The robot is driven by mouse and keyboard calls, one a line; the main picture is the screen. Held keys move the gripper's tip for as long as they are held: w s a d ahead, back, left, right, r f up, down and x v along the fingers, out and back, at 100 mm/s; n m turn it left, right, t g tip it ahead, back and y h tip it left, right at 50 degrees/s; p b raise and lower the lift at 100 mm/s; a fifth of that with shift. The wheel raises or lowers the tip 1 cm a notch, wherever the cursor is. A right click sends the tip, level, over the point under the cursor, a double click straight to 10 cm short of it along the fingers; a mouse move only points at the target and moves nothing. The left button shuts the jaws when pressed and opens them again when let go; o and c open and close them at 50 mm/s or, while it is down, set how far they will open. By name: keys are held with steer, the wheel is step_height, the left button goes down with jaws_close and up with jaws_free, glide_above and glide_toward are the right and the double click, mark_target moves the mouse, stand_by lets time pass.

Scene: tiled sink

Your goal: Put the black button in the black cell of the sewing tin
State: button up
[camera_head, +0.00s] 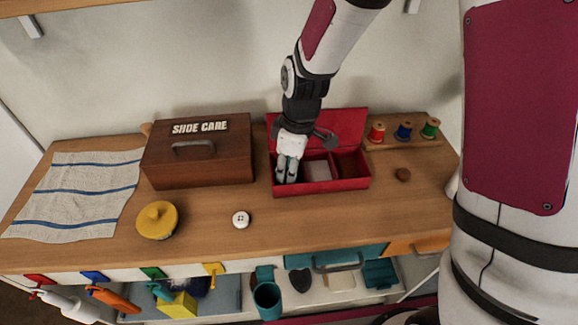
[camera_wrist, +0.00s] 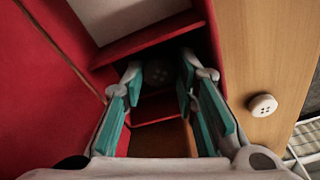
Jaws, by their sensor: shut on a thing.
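The red sewing tin (camera_head: 335,187) stands open on the wooden counter, its lid raised at the back. Its left cell looks dark inside, the middle cell (camera_head: 318,171) is pale and the right cell (camera_head: 351,164) is brown. My gripper (camera_head: 287,178) reaches down at the left cell, and its fingers hide much of it. In the wrist view my gripper (camera_wrist: 160,80) has its fingertips at the dark cell, shut on the black button (camera_wrist: 187,73). The button shows only faintly against the dark; whether it touches the cell floor I cannot tell.
A white button (camera_head: 241,219) lies in front of the tin, and a brown button (camera_head: 403,174) to its right. The shoe care box (camera_head: 198,160) stands close on the left, with a yellow lidded pot (camera_head: 157,220) in front. Thread spools (camera_head: 404,131) stand behind right.

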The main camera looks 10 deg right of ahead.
steer(key=shift+f, duration=0.2)
steer(key=o, duration=0.6)
